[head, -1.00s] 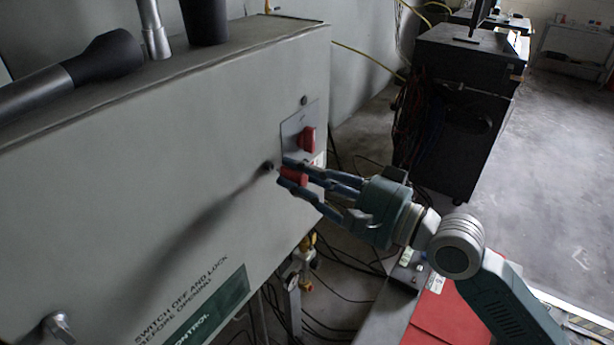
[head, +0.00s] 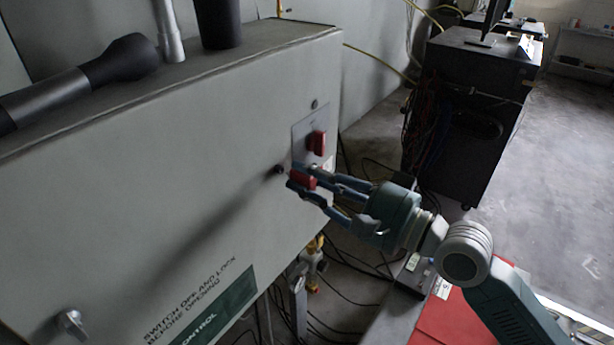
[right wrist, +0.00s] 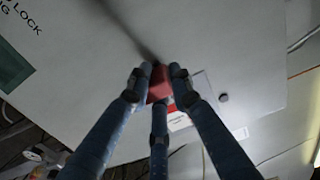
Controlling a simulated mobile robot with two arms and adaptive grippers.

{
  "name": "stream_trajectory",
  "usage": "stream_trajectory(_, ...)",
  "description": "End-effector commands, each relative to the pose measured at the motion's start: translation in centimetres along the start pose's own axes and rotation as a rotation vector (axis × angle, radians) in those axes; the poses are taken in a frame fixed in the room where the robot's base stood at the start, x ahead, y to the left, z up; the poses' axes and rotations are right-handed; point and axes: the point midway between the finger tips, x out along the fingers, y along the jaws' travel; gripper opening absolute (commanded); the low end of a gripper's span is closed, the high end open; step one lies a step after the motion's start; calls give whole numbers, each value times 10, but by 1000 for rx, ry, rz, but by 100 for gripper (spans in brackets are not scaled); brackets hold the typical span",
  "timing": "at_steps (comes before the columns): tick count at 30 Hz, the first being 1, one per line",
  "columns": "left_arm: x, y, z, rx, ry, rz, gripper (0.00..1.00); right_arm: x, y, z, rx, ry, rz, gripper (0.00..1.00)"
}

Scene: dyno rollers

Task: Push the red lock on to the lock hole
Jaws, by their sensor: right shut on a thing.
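The red lock (head: 302,179) is between the fingers of my right gripper (head: 303,177), which is shut on it. It also shows in the right wrist view (right wrist: 159,83), held at the fingertips close to the cabinet face. A dark round knob (head: 280,169), which may be the lock hole, sits on the cabinet just left of the held lock. Whether the lock touches it cannot be told. A red rotary switch (head: 316,143) on a light plate is above the gripper. My left gripper is not in view.
A black cart (head: 465,110) stands behind at right. Cables lie on the floor below.

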Motion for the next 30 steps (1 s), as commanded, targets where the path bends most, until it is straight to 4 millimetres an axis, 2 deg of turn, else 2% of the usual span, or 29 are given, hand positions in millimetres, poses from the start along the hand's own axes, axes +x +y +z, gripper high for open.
stream_trajectory(30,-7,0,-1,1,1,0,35,4,0,0,0,0,-1,0)
